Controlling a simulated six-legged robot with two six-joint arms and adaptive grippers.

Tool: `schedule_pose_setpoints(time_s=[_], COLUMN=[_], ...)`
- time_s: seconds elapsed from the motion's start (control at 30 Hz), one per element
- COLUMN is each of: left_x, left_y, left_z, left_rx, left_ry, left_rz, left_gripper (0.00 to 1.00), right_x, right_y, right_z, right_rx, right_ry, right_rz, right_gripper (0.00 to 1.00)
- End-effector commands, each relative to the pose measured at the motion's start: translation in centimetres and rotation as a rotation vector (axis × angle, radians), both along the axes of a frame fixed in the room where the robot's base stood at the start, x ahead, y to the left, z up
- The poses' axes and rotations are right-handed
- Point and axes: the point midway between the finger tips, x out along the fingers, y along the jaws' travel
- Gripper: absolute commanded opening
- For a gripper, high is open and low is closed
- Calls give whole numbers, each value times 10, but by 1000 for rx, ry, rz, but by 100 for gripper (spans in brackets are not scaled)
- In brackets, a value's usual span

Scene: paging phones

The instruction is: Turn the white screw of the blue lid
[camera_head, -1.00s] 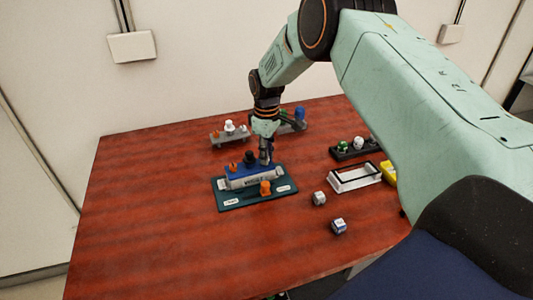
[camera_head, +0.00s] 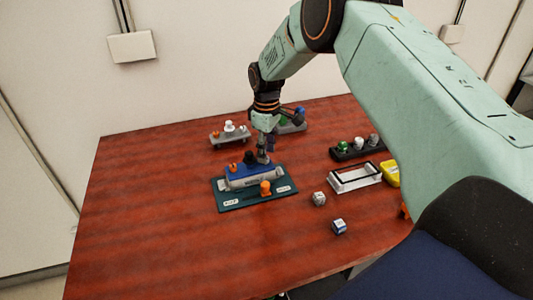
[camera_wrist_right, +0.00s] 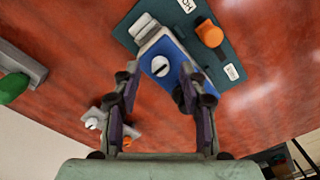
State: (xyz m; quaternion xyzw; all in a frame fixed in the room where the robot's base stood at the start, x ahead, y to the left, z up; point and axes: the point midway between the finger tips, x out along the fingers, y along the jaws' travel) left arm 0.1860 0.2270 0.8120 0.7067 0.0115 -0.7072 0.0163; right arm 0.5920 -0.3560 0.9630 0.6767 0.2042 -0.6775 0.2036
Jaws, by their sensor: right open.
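The blue lid (camera_head: 240,171) sits on a grey box on the dark green base plate (camera_head: 232,203). It also shows in the wrist view (camera_wrist_right: 178,53). The white screw (camera_wrist_right: 160,66) is a round, slotted head on the lid's top; in the head view my gripper hides it. My right gripper (camera_head: 264,157) points down over the right end of the lid. In the wrist view its open fingers (camera_wrist_right: 158,76) lie on either side of the screw, with nothing held; I cannot tell whether they touch the lid. My left gripper is not in view.
A black knob (camera_head: 249,158) and an orange knob (camera_head: 233,167) stand by the lid. An orange peg (camera_head: 265,188) is on the base plate. A white frame (camera_head: 355,178), two small cubes and several parts racks stand around. The front left table is clear.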

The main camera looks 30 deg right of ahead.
Motion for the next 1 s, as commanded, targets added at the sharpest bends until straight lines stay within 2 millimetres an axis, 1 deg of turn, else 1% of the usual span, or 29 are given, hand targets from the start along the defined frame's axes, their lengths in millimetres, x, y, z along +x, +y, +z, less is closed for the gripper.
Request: schedule_pose_setpoints(time_s=[0.03,0.3,0.4,0.5,0.7,1.0], left_x=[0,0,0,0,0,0], left_y=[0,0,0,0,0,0], left_z=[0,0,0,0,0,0], left_rx=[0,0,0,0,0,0], left_ry=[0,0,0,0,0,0], left_rz=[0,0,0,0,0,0], left_gripper=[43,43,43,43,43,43], right_x=[1,1,0,0,0,0], right_y=[0,0,0,0,0,0], right_z=[11,67,82,94,103,103], right_rx=[0,1,-1,0,0,0], right_ry=[-6,-4,-3,-1,-1,-1], right_rz=[0,-1,-1,-1,-1,0], right_gripper=[43,43,43,43,43,43])
